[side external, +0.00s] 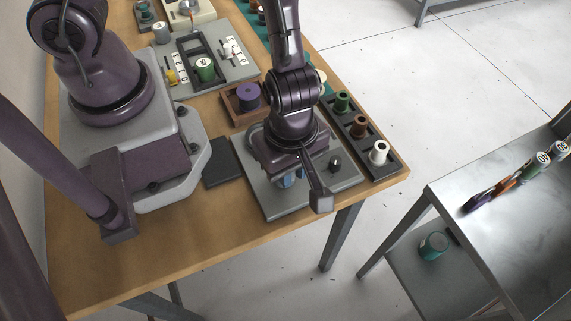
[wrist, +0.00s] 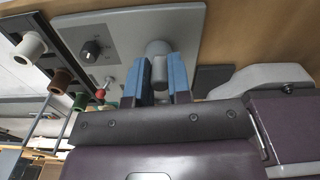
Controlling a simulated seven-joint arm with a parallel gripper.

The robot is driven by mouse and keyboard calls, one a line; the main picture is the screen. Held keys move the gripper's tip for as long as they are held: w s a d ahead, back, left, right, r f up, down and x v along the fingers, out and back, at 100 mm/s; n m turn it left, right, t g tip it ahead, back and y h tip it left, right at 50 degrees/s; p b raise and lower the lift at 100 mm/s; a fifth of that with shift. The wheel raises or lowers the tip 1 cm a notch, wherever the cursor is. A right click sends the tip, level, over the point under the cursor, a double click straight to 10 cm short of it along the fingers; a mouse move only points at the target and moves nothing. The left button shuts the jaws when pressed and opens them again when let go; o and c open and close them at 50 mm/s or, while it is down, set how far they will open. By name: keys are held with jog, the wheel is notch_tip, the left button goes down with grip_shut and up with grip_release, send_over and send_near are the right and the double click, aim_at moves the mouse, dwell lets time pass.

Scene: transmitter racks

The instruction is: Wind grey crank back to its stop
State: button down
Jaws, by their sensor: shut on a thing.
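The grey crank (wrist: 158,48) shows in the wrist view as a thick rounded grey post in front of the light grey panel (wrist: 195,30). My gripper (wrist: 156,72) has its two blue fingers on either side of the crank's grip, shut on it. In the side external view my gripper (side external: 289,179) points down over the same grey panel (side external: 272,207), near its front. My wrist hides most of the crank there, so its angle and its stop cannot be made out.
The panel also carries a black knob (wrist: 92,48) and a small red-tipped lever (wrist: 100,93). A dark rack (side external: 384,166) with green, brown and white spools stands right of it. A wooden tray with a purple spool (side external: 248,96) lies behind, and a dark flat pad (side external: 222,163) lies left.

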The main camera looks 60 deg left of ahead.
jog(key=shift+w+n, duration=0.25)
jog(key=shift+n, duration=0.55)
jog(key=shift+w, duration=0.1)
jog(key=c, duration=1.1)
grip_release()
jog(key=shift+o, duration=0.2)
jog(key=shift+r, duration=0.1)
notch_tip(320, 180, up, 13)
jog(key=shift+d, duration=0.1)
